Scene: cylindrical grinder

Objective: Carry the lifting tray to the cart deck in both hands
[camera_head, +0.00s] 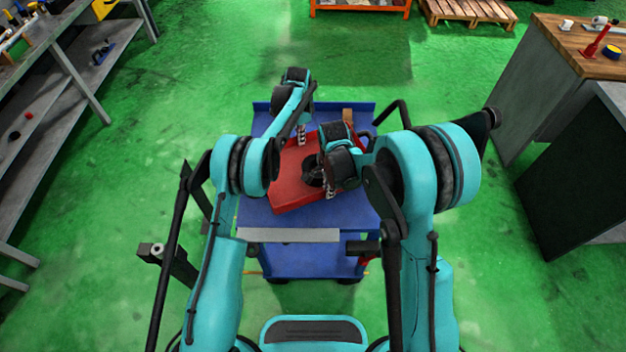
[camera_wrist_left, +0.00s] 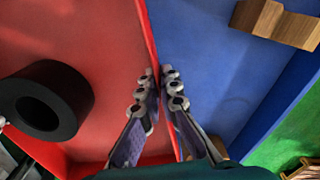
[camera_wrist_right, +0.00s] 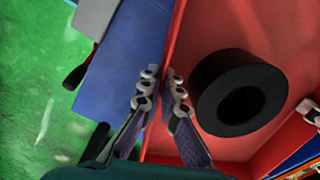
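The red lifting tray (camera_head: 290,190) is over the blue cart deck (camera_head: 262,214), turned at an angle to it. I cannot tell whether it touches the deck. A black ring (camera_head: 312,172) lies in the tray; it also shows in the left wrist view (camera_wrist_left: 40,105) and the right wrist view (camera_wrist_right: 240,95). My left gripper (camera_head: 302,135) is shut on the tray's far wall, with its fingers (camera_wrist_left: 160,78) on both sides of it. My right gripper (camera_head: 329,190) is shut on the near wall, its fingers (camera_wrist_right: 160,80) likewise astride it. My right arm hides part of the tray.
Wooden blocks (camera_wrist_left: 280,22) stand on the deck's far right part. A pale grey strip (camera_head: 288,235) runs along the cart's near edge. A workbench (camera_head: 560,45) stands at right and shelving (camera_head: 60,80) at left. Green floor (camera_head: 170,90) is clear around the cart.

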